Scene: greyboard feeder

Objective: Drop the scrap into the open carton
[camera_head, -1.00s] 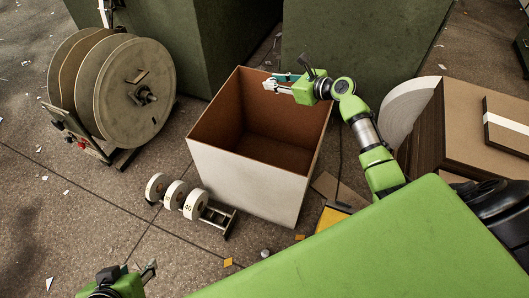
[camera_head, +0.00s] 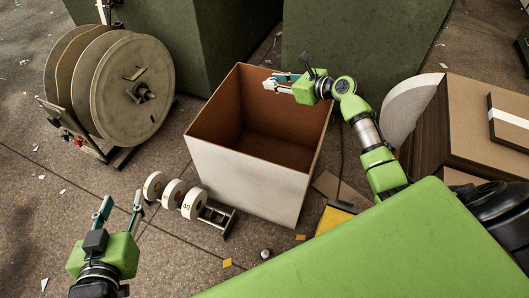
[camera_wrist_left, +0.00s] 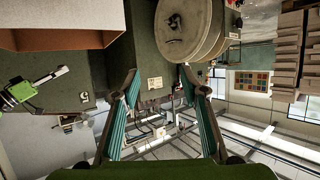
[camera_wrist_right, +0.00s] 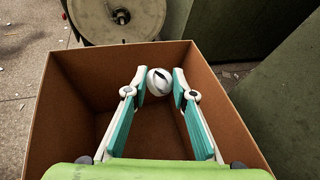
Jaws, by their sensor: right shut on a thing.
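The open carton (camera_head: 245,183), white outside and brown inside, stands on the floor in the middle of the head view. The scrap (camera_wrist_right: 159,81) is a small white ball with dark streaks, seen between the fingertips in the right wrist view. My right gripper (camera_head: 272,83) is shut on it over the carton's opening, towards the far side. The carton's brown walls (camera_wrist_right: 70,115) surround the fingers in the right wrist view. In the head view I cannot make the scrap out from the pale fingertips. My left gripper (camera_head: 120,208) is open and empty, left of the carton.
A large reel (camera_head: 135,92) stands at the left, and a small stand with white rolls (camera_head: 189,202) sits between carton and left gripper. Stacked brown board (camera_head: 470,125) is at the right. Green cabinets (camera_head: 355,40) stand behind the carton. Small bits litter the floor.

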